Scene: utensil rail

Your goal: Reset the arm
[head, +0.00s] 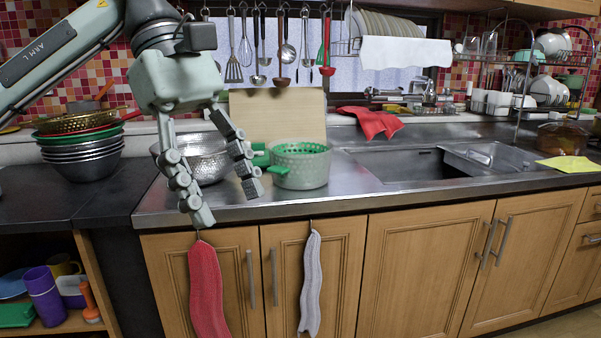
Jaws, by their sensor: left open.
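My left gripper (222,196) hangs in the left half of the head view, its arm coming in from the left edge. Its two fingers point down and stand apart, with nothing between them. It is in front of the counter's front edge, above the red towel (208,290) that hangs on a cabinet door. The fingers partly cover a metal colander (203,160) behind them. My right gripper is not in the view.
A green-and-grey colander (302,170) stands on the steel counter right of my gripper. Stacked bowls (82,158) stand at the left. Utensils hang from the rail above, including a whisk (245,50). The sink (405,165) is at the right. A grey towel (311,285) hangs below.

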